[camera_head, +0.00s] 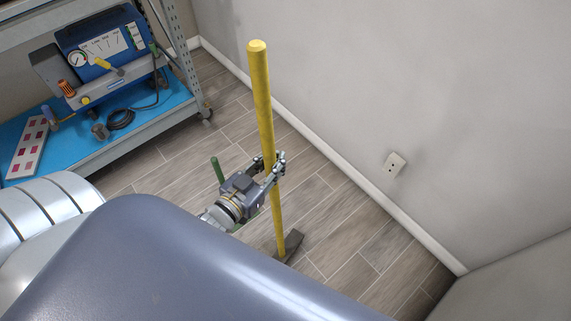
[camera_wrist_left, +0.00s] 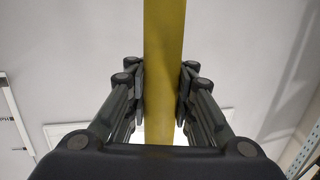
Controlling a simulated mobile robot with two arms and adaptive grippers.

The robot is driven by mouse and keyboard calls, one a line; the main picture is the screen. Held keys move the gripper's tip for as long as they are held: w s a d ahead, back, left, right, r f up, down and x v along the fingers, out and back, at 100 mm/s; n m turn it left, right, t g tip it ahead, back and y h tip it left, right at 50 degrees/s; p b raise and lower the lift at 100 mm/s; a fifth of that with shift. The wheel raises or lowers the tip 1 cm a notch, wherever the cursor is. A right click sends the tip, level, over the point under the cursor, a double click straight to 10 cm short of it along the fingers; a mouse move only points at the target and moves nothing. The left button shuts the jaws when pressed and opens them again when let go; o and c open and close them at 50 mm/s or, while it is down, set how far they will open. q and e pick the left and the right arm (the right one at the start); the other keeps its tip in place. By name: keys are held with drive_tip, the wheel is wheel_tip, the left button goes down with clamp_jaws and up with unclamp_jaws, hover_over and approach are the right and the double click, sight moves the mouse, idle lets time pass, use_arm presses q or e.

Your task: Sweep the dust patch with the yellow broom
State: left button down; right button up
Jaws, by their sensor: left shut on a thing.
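The yellow broom (camera_head: 261,95) stands nearly upright in the head view, its handle leaning slightly and its dark head (camera_head: 291,246) low at the floor. My left gripper (camera_head: 272,166) is shut on the handle at about its middle. In the left wrist view the yellow handle (camera_wrist_left: 164,60) runs between the two fingers of my left gripper (camera_wrist_left: 162,100). The lower part of the broom head is partly hidden by my own body. I see no dust patch in either view. My right gripper is not in view.
A metal rack (camera_head: 178,60) with a blue shelf (camera_head: 150,118) stands at the left, holding a blue device (camera_head: 105,45) with a gauge. A grey wall (camera_head: 400,80) with a socket (camera_head: 394,163) and white baseboard (camera_head: 370,187) bounds the right. Wood-plank floor (camera_head: 225,125) lies between.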

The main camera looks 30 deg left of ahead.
use_arm(q)
drive_tip(key=w+a+p, duration=0.1)
drive_tip(key=w+a, duration=0.2)
drive_tip(key=a, duration=1.8)
drive_tip(key=shift+d+p, duration=0.15)
drive_tip(key=shift+p, duration=0.2)
drive_tip(key=s+d+p, duration=0.2)
drive_tip(key=d+p, duration=0.2)
drive_tip(key=d, duration=1.1)
drive_tip(key=s+d+p, duration=0.2)
drive_tip(key=d+p, duration=0.2)
drive_tip(key=d, duration=1.1)
drive_tip(key=shift+s, duration=0.2)
drive_tip(key=shift+a+f, duration=0.1)
